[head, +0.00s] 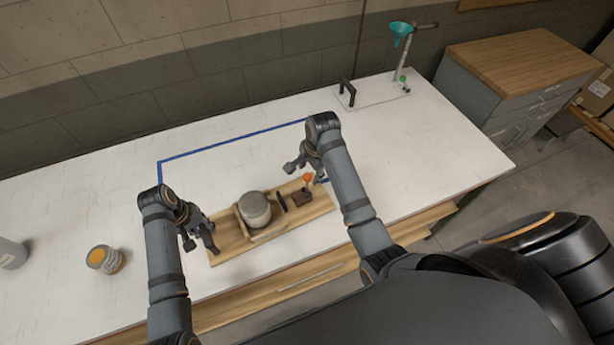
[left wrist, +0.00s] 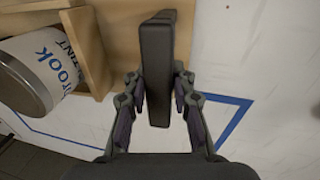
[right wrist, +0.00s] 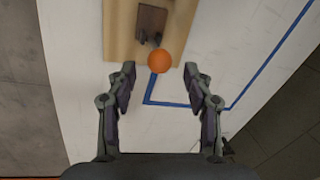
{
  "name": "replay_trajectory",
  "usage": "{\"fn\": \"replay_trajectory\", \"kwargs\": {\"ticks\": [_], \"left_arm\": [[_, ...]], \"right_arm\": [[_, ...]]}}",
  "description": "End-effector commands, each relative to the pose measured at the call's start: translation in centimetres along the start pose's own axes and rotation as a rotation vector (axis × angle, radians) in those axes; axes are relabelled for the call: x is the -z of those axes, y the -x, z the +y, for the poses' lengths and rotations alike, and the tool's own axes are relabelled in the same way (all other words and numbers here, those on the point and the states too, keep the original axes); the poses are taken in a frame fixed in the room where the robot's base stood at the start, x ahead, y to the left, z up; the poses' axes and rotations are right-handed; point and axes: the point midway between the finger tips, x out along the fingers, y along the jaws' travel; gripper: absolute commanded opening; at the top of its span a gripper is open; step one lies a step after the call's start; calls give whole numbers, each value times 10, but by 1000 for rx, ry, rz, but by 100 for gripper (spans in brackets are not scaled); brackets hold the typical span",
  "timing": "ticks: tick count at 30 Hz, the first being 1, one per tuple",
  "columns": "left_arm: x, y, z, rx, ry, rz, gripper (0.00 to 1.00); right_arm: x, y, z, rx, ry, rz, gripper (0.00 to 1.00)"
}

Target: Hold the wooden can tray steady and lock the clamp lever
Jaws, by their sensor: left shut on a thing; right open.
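The wooden can tray (head: 228,242) lies near the table's front edge, with a grey-lidded can (head: 254,208) in its wooden cradle. My left gripper (head: 200,236) is at the tray's left end. In the left wrist view its fingers are shut on a dark upright handle (left wrist: 155,60) at that end. The clamp has a brown block (head: 302,197) and a lever topped by an orange knob (head: 308,177) at the tray's right end. My right gripper (head: 300,164) is open near the knob. In the right wrist view the knob (right wrist: 159,60) lies ahead, between the fingertip lines, untouched.
Blue tape (head: 230,137) marks the white table behind the tray. A yellow-topped can (head: 103,259) and a grey container (head: 11,253) stand at the left. A plate with a black handle (head: 347,92) and a teal funnel (head: 401,30) are at the back right.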

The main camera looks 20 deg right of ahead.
Motion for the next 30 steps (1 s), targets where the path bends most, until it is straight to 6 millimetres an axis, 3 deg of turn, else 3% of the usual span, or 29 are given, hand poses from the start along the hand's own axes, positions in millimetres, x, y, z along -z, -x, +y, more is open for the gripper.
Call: {"fn": "replay_trajectory", "kwargs": {"ticks": [6,17,29,30], "left_arm": [[1,1,0,-1,0,2,0],[1,1,1,-2,0,2,0],[1,1,1,-2,-1,2,0],[1,1,1,-2,-1,2,0]], "right_arm": [[0,-35,0,-2,0,-1,52],[0,-44,0,0,0,-1,52],[0,-44,0,0,0,-1,0],[0,-44,0,1,0,-1,0]]}}
